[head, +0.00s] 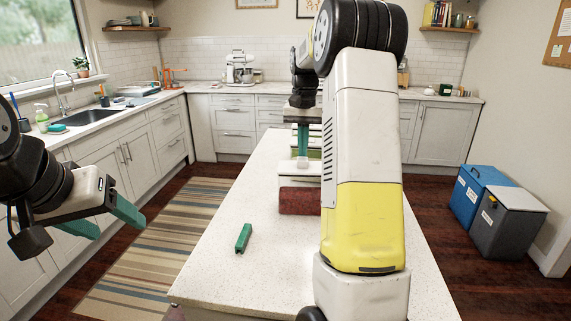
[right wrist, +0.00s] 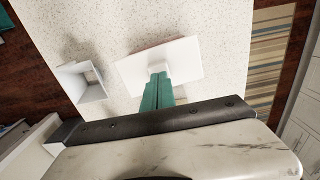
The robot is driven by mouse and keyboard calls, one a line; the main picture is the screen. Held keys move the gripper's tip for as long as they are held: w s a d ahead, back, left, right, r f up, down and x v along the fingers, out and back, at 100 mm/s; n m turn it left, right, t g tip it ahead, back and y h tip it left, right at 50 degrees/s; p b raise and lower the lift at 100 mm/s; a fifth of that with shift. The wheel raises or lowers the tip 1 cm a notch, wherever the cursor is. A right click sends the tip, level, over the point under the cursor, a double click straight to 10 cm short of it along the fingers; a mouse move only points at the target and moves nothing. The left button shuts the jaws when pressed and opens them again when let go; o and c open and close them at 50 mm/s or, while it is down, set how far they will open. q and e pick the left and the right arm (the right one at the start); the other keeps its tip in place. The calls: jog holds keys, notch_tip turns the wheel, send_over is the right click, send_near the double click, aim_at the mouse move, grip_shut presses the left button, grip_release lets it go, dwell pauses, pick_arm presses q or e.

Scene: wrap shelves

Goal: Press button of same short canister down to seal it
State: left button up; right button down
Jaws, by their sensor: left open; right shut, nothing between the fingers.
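A short canister with a white top and a red-brown lower body (head: 299,202) stands on the island, partly hidden behind my right arm. Its white square lid (right wrist: 182,62) shows in the right wrist view. My right gripper (head: 303,155) points down over the lid with its teal fingers together and empty. My left gripper (head: 108,219) is open and empty, left of the island.
A small green object (head: 243,238) lies on the island's near part. A white open-topped square container (right wrist: 84,82) stands beside the lid. More containers behind the canister are mostly hidden. Blue (head: 478,192) and grey (head: 506,222) bins stand on the floor at right.

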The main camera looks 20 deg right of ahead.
aim_at(303, 159)
jog(key=shift+f, duration=1.75)
jog(key=shift+r, duration=3.85)
jog(key=shift+s+r, duration=0.1)
jog(key=s+a+n+t, duration=0.2)
jog(key=s+a, duration=0.3)
jog(key=s, duration=0.4)
jog(key=s+a+n+t+y, duration=0.1)
jog(key=s+a, duration=0.4)
jog(key=s, duration=0.5)
jog(key=s+a+n+t+y, duration=0.1)
jog(key=s+a+n+t, duration=0.1)
jog(key=s+a, duration=0.3)
jog(key=s+t, duration=0.1)
jog(key=s, duration=0.3)
jog(key=shift+s+a+f+n, duration=0.15)
jog(key=shift+a+f+n, duration=0.1)
jog(key=shift+n, duration=0.15)
